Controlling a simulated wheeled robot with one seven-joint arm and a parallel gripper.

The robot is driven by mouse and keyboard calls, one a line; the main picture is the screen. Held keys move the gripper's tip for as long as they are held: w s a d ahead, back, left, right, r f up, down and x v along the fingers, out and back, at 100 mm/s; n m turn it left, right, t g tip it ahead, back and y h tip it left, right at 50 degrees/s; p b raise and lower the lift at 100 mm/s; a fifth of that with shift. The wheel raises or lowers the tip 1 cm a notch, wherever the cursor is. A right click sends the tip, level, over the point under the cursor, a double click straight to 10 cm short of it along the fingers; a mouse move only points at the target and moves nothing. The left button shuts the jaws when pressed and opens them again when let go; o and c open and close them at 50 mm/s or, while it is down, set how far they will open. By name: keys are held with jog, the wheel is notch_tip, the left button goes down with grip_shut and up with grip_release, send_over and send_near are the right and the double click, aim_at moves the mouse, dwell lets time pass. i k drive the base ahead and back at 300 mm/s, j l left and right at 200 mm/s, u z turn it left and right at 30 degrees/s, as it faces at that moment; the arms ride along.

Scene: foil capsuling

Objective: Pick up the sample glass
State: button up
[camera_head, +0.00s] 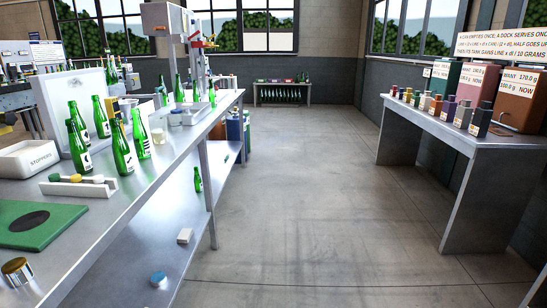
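A small clear glass (158,136), which looks like the sample glass, stands upright on the long metal bench (140,196) at the left. It is just right of a group of green bottles (122,149). It is small in the picture, so its contents are hard to tell. My gripper is not in view.
A white stoppers tray (27,158), a green mat (38,224) and a gold-topped cylinder (17,270) are on the bench's near part. A tall machine (165,40) stands farther along. A table (440,130) with several small blocks is at the right. The floor between is clear.

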aim_at(175, 121)
jog(key=i, duration=1.9)
